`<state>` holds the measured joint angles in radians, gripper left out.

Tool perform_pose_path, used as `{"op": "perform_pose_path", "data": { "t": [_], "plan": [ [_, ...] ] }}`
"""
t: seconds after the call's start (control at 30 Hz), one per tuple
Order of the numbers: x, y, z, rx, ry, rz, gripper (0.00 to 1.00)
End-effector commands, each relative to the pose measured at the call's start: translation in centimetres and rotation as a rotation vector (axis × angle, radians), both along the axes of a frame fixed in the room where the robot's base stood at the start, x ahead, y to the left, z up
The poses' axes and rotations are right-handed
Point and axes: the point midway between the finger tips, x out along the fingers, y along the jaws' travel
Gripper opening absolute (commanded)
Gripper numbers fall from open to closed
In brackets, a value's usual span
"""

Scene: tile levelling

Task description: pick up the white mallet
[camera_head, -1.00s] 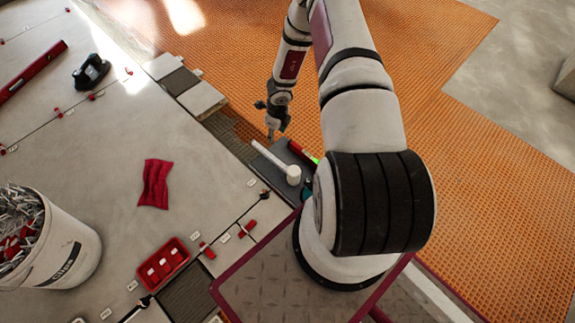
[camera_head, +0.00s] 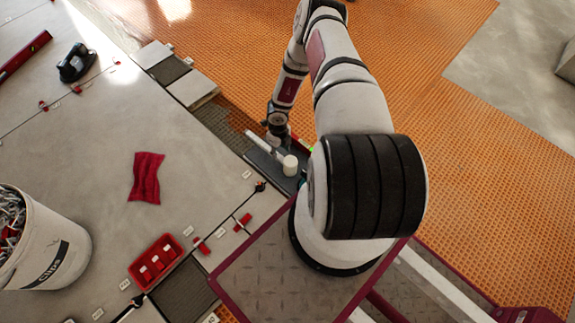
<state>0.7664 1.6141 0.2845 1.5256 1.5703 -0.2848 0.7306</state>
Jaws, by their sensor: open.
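The white mallet (camera_head: 266,150) lies on a dark grey tray (camera_head: 262,168) beside my base. Its round head (camera_head: 290,165) is toward the lower right and its handle runs to the upper left. My gripper (camera_head: 277,140) points down just above or beside the handle, at its far side. It is open. My arm hides part of the tray, and the fingertips are too small to tell whether they touch the mallet.
A red cloth (camera_head: 146,178), a red box (camera_head: 156,262) and a white bucket of clips (camera_head: 45,250) stand on the grey tiles to the left. A black suction lifter (camera_head: 77,63) is farther back. Orange matting (camera_head: 480,150) lies to the right.

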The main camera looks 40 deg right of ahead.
Motion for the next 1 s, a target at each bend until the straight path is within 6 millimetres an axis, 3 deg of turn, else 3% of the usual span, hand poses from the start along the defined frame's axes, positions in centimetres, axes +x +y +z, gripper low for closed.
{"op": "perform_pose_path", "data": {
  "t": [0.4, 0.67, 0.87, 1.0],
  "plan": [
    [0.0, 0.2, -4.8, 0.002, 0.000, -0.002, 0.43],
    [0.1, 0.1, -5.0, 0.000, -0.001, -0.001, 0.43],
    [0.0, 0.1, -5.0, 0.000, 0.000, -0.001, 0.03],
    [0.1, 0.1, -5.0, 0.000, -0.001, -0.001, 0.00]
  ]
}}
